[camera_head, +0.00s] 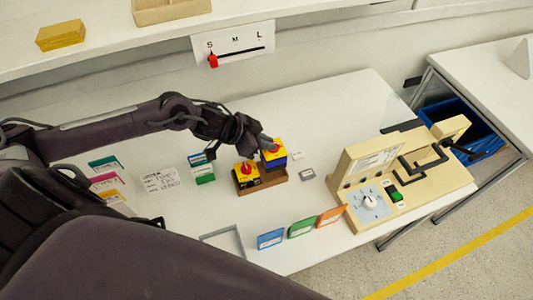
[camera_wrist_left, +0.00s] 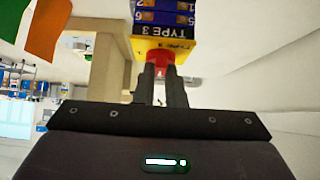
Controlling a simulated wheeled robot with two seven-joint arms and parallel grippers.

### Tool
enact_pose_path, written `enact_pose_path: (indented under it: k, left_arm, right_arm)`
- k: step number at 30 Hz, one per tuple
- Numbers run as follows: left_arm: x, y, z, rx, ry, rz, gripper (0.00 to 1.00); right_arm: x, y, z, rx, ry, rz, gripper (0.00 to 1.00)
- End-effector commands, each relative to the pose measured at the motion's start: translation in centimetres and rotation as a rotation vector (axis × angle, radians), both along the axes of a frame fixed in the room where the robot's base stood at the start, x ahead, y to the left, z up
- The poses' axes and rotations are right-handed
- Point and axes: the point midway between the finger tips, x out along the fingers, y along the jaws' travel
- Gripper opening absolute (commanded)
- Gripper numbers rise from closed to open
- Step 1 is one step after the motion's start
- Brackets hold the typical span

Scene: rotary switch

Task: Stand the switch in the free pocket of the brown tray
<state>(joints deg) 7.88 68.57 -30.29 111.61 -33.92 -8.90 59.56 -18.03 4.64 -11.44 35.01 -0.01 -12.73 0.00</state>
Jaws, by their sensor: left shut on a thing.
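The switch (camera_head: 274,158) has a yellow top, a red knob and a blue body. My left gripper (camera_head: 266,143) is shut on its red knob, with the switch hanging below the fingers. The left wrist view shows the gripper (camera_wrist_left: 164,88) on the knob, and the switch (camera_wrist_left: 168,44) with a "TYPE 3" label and blue terminals. The brown tray (camera_head: 262,186) lies below on the table; another yellow switch with a red knob (camera_head: 246,174) stands in its left pocket. The held switch is over the tray's right part; its underside and any gap are unclear. My right gripper is out of view.
A beige control box (camera_head: 413,190) with a white dial stands to the right. Blue, green and orange cards (camera_head: 301,228) stand in front of the tray. A small grey piece (camera_head: 306,175) lies right of it. A paper note (camera_head: 160,181) lies left.

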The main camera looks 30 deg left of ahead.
Motion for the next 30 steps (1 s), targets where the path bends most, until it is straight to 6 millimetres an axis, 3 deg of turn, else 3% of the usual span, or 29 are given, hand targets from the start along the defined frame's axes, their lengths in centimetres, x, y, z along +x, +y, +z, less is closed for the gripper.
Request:
enact_pose_path:
  k: [7, 15, 29, 30]
  left_arm:
    - [0.1, 0.0, -2.4, -0.003, -0.002, 0.001, 0.0]
    - [0.1, -0.1, -6.0, -0.002, -0.002, 0.0, 0.0]
    - [0.0, 0.0, -6.9, 0.0, -0.002, 0.0, 0.0]
    - [0.0, 0.0, -6.8, 0.001, -0.001, 0.0, 0.15]
  right_arm:
    - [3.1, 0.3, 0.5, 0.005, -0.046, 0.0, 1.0]
    - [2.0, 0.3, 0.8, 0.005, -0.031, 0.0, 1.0]
    - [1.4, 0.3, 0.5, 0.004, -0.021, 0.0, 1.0]
    - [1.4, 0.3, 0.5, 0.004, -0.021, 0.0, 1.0]
